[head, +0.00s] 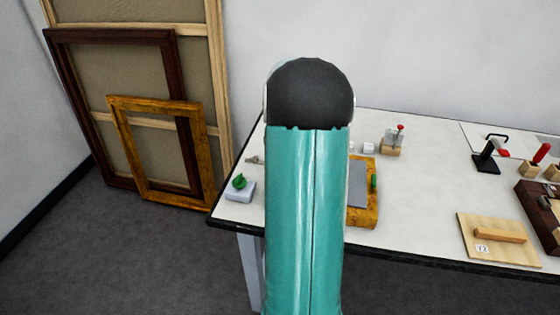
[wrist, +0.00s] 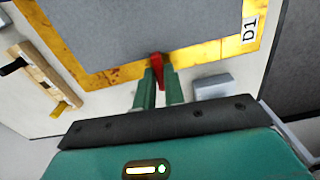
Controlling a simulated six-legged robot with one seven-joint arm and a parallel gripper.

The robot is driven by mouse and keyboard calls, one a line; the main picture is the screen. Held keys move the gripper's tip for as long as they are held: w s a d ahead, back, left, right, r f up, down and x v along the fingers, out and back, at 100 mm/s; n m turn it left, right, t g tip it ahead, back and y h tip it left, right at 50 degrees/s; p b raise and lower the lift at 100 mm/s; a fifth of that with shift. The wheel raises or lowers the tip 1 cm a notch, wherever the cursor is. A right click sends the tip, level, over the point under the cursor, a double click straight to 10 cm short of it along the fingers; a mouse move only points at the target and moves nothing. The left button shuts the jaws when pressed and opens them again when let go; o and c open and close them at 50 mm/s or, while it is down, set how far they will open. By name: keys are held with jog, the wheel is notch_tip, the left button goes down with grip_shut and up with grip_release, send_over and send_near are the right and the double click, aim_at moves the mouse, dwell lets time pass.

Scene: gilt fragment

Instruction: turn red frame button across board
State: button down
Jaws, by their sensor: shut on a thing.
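In the wrist view my gripper (wrist: 158,77) is shut on the red button (wrist: 157,60), with one green finger on each side of it. The red button sits at the near rail of the gilt frame (wrist: 205,54). Its far tip is at the edge of the grey board (wrist: 150,25); I cannot tell whether it overlaps the board. In the head view my own arm hides my gripper, the red button and the left part of the gilt frame (head: 362,217). A green button (head: 374,181) shows on the frame's right rail, and part of the grey board (head: 357,188) is visible.
A pale block with a green knob (head: 240,188) stands at the table's left end. A wooden block with a red-topped tool (head: 393,144) is behind the frame. A wooden board with a handle (head: 500,240) lies at right. Bare tabletop (head: 420,200) lies between.

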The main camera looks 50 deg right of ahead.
jog(key=shift+n, duration=0.3)
dwell(0.4)
jog(key=c, duration=1.5)
grip_release()
jog(key=shift+r, duration=0.1)
notch_tip(320, 180, up, 14)
jog(key=shift+f, duration=0.15)
